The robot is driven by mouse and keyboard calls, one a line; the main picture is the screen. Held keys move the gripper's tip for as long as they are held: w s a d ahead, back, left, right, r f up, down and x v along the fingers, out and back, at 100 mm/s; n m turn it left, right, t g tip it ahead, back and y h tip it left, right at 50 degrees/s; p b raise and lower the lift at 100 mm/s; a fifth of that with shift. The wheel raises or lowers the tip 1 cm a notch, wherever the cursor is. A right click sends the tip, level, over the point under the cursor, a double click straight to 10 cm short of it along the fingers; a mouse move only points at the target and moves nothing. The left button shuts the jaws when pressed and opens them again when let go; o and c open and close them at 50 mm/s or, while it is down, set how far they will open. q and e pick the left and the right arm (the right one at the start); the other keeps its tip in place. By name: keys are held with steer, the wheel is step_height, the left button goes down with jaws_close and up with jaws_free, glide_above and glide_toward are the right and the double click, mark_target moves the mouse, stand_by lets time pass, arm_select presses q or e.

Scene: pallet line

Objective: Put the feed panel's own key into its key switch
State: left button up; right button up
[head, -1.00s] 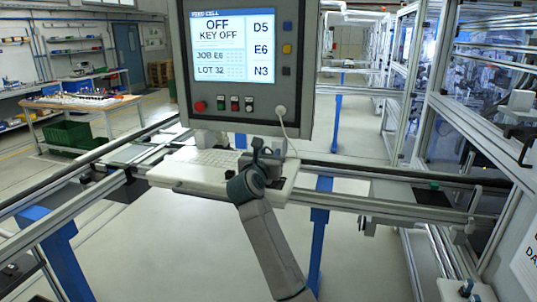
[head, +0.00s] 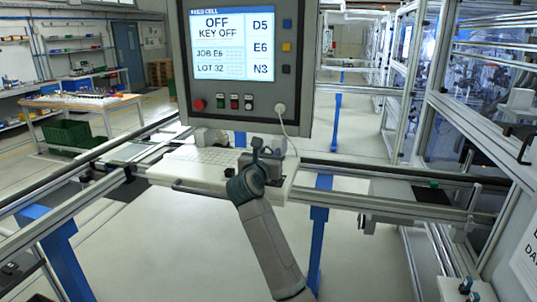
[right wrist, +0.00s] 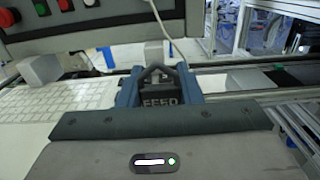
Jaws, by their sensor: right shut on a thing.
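The feed panel (head: 247,125) hangs upright at the top centre, its screen (head: 236,44) reading "FEED CELL", "OFF" and "KEY OFF". My right gripper (head: 265,150) is in front of the panel's lower edge, above the right part of the keyboard shelf. In the right wrist view its blue fingers (right wrist: 158,80) are shut on a dark key piece (right wrist: 160,103) marked "FEED". The fingers partly hide it, and its tip cannot be made out. I cannot pick out the key switch for certain. My left gripper is not in view.
A white keyboard (head: 208,157) lies on the shelf left of the gripper. A red stop button (head: 199,105) and several small buttons line the panel's lower face. A white cable (head: 288,140) hangs from a round fitting near my gripper. Metal rails (head: 400,205) cross below.

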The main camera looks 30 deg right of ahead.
steer(key=shift+f+b, duration=0.9)
steer(key=shift+f, duration=0.5)
stand_by(2.2)
steer(key=o, duration=1.6)
steer(key=shift+c, duration=0.2)
steer(key=shift+s+a, duration=0.1)
steer(key=shift+a, duration=0.05)
steer(key=v, duration=0.7)
steer(key=shift+s+a+p, duration=0.2)
steer(key=shift+s+p, duration=0.05)
steer(key=shift+p, duration=0.05)
stand_by(0.8)
stand_by(0.5)
